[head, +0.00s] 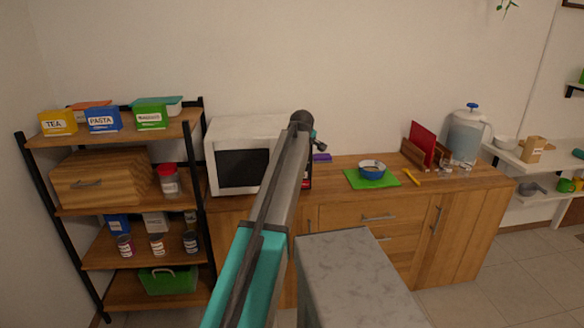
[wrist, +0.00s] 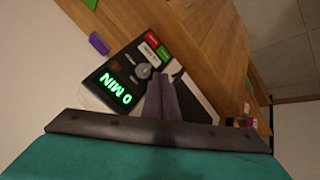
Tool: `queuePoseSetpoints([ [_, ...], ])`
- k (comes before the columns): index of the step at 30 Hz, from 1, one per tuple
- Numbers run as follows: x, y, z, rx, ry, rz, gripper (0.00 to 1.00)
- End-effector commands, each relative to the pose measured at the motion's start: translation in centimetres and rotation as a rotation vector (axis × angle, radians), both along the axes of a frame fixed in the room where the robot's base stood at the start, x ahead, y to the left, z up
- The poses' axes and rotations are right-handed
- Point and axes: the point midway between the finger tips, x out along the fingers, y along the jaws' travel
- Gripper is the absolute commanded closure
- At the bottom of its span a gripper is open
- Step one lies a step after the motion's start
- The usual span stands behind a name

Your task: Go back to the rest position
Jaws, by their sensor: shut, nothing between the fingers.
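My gripper (wrist: 163,97) shows in the wrist view as two dark fingers pressed together, with nothing between them. It is in front of the control panel of the white microwave (head: 232,132); I cannot tell whether the tips touch it. The panel (wrist: 125,80) has a green display reading 0 MIN, a round knob and red, white and green buttons. In the head view my arm reaches forward across the microwave's right side and hides much of the panel and most of my gripper. The microwave door looks shut.
The microwave stands on a wooden counter (head: 330,188). To its right are a blue bowl (head: 372,167) on a green board (head: 358,182), and a clear dispenser (head: 466,135). A shelf rack (head: 72,228) with boxes and jars stands left. A grey-topped block (head: 350,265) is in front.

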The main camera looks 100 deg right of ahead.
Motion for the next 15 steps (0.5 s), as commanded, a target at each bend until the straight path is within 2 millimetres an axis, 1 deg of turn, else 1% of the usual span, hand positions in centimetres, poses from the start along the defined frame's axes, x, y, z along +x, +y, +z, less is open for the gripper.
queuePoseSetpoints([
  [5, -0.44, 0.42, 0.79, 0.000, 0.000, 0.000, 1.00],
  [15, -0.40, 0.44, 0.89, 0.000, 0.001, 0.001, 1.00],
])
